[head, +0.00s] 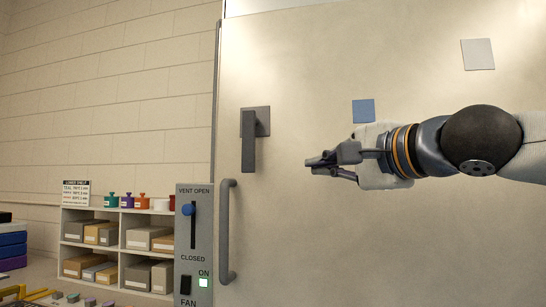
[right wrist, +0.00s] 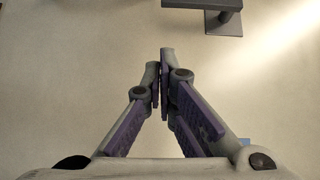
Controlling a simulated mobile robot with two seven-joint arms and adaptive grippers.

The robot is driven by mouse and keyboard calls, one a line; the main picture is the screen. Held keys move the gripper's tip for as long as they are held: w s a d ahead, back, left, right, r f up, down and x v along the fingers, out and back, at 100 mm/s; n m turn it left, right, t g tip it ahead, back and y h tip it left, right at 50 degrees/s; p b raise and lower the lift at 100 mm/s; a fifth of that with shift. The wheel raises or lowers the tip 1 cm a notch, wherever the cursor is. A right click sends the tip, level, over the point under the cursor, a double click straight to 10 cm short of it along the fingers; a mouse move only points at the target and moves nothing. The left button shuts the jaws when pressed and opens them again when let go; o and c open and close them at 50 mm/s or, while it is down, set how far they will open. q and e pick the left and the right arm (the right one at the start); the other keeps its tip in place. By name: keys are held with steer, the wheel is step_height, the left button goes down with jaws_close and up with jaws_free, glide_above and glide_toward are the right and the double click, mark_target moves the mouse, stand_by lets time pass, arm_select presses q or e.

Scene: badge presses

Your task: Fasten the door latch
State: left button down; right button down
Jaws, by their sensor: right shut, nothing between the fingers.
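The door (head: 300,235) is a large beige panel filling the middle and right of the head view. Its latch (head: 249,142) is a dark grey lever hanging straight down from a square plate (head: 263,115) near the door's left edge. The latch also shows partly at the top of the right wrist view (right wrist: 213,5), cut off by the frame. My right gripper (head: 309,167) is shut and empty, pointing left, to the right of the lever and apart from it. Its fingertips meet in the right wrist view (right wrist: 160,65). My left gripper is not in view.
A long vertical pull handle (head: 226,232) is below the latch. A grey vent and fan panel (head: 191,245) with a blue knob stands left of it. A shelf of boxes (head: 118,235) is further left. Blue (head: 363,110) and pale (head: 477,54) squares are on the door.

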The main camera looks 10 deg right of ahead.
mark_target(251, 143)
steer(key=shift+s+d+r, duration=0.1)
steer(key=shift+s+r, duration=0.15)
steer(key=shift+r, duration=0.3)
steer(key=shift+s+d+r, duration=0.1)
steer(key=shift+s+r, duration=0.1)
steer(key=shift+r, duration=0.35)
steer(key=x, duration=1)
steer(key=shift+w+a, duration=0.15)
steer(key=shift+a, duration=0.2)
steer(key=shift+w+a+r, duration=0.1)
steer(key=shift+w+a, duration=0.1)
steer(key=shift+a, duration=0.35)
steer(key=shift+w+a, duration=0.2)
steer(key=shift+a, duration=0.4)
steer(key=shift+w+a, duration=0.2)
steer(key=shift+a, duration=0.25)
